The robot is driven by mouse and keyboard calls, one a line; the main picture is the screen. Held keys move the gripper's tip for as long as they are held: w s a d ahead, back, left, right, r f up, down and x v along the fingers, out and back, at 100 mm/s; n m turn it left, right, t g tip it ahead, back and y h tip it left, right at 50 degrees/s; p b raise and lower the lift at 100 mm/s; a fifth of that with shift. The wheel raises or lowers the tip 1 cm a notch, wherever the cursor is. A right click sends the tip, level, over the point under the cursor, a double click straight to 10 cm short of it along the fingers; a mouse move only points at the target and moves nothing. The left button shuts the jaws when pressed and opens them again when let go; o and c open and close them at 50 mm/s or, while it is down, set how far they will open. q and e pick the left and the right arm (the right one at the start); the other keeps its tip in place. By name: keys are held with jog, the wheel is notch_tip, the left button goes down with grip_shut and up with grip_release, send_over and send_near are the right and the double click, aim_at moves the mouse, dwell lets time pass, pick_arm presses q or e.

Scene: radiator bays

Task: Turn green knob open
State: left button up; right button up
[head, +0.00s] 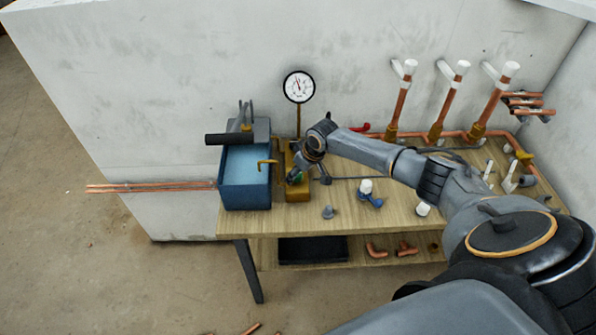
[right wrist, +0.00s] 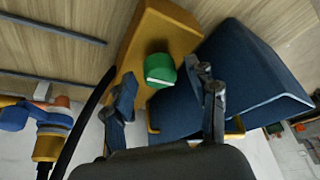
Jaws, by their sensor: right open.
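The green knob (right wrist: 160,71) sits on a yellow-brown block in the right wrist view, between and just beyond the fingertips of my right gripper (right wrist: 162,85). The gripper is open and its fingers are spread on either side of the knob. In the head view the knob (head: 298,177) is a small green patch, mostly hidden by my right gripper (head: 298,174), on the brass-coloured block (head: 297,192) beside the blue tank. My left gripper is not in view.
The blue water tank (head: 246,192) stands left of the block, with a black-handled lever (head: 228,139) above it. A pressure gauge (head: 299,87) rises behind. Several fittings, including a blue valve (head: 371,199), lie on the wooden bench (head: 330,222). Copper pipes (head: 398,102) line the wall.

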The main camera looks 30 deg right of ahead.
jog(key=c, duration=1.2)
jog(key=shift+o, duration=0.2)
jog(key=shift+w+d+f+n+y+b, duration=0.1)
jog(key=shift+f+n+y+b, duration=0.25)
jog(key=shift+n+b, duration=0.7)
jog(key=n+g+y+b, duration=0.1)
jog(key=n+b, duration=0.3)
jog(key=n+g+y+b, duration=0.1)
jog(key=n+b, duration=0.3)
jog(key=b, duration=0.1)
jog(key=n+g+y+b, duration=0.1)
jog(key=n+b, duration=0.3)
jog(key=b, duration=0.1)
jog(key=shift+w+d+r+g, duration=0.1)
jog(key=shift+w+g, duration=0.2)
jog(key=shift+g, duration=0.1)
jog(key=shift+r+n+g+h+b, duration=0.2)
jog(key=shift+n+g+b, duration=0.5)
jog(key=shift+n+b, duration=1.1)
jog(key=shift+n, duration=0.25)
jog(key=o, duration=1.2)
jog(key=shift+c, duration=0.2)
